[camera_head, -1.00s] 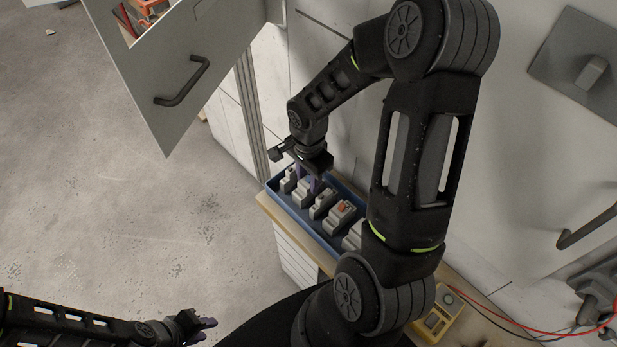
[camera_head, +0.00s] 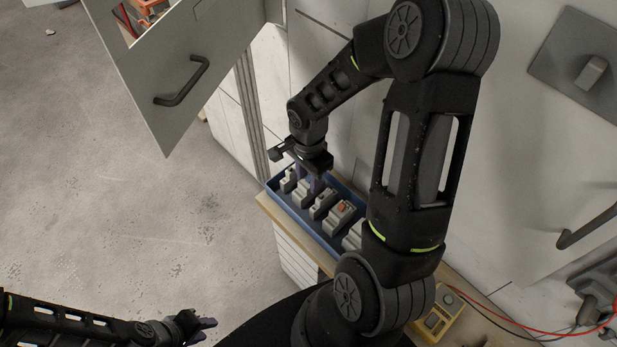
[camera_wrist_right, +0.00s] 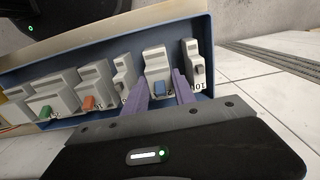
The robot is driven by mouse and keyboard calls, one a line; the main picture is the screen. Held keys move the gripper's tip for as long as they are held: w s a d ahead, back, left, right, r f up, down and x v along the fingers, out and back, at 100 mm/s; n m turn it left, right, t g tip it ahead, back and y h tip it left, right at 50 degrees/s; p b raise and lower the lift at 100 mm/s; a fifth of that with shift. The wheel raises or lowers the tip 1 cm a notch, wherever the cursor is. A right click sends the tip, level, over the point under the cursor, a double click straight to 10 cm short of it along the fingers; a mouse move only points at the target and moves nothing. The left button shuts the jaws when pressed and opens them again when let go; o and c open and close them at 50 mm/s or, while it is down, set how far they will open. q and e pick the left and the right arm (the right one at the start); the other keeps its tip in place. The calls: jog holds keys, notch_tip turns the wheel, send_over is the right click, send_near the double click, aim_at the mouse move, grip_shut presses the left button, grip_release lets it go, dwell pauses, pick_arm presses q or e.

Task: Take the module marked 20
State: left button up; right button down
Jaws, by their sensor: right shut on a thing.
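A row of grey-white modules stands in a blue tray (camera_head: 318,229). My right gripper (camera_head: 309,183) is over the far part of the tray. In the right wrist view its purple fingers (camera_wrist_right: 160,92) are shut on a pale module with a blue switch (camera_wrist_right: 157,58), one finger on each side. A finger hides part of that module's label; a "2" seems to show. The held module is upright among the others; I cannot tell whether it is clear of the tray floor. My left gripper (camera_head: 207,325) is low at the left, away from the tray; its opening is unclear.
Close neighbours are a narrow module marked 10 (camera_wrist_right: 193,62) and another narrow module (camera_wrist_right: 124,73). Modules with red (camera_wrist_right: 92,88) and green (camera_wrist_right: 52,100) switches stand further along. An open cabinet door (camera_head: 185,60) hangs at upper left. A yellow meter (camera_head: 437,318) lies near the front.

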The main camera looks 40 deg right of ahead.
jog(key=shift+r+p, duration=0.7)
jog(key=shift+r, duration=0.35)
dwell(0.9)
jog(key=shift+r+p, duration=2.05)
jog(key=shift+r, duration=0.95)
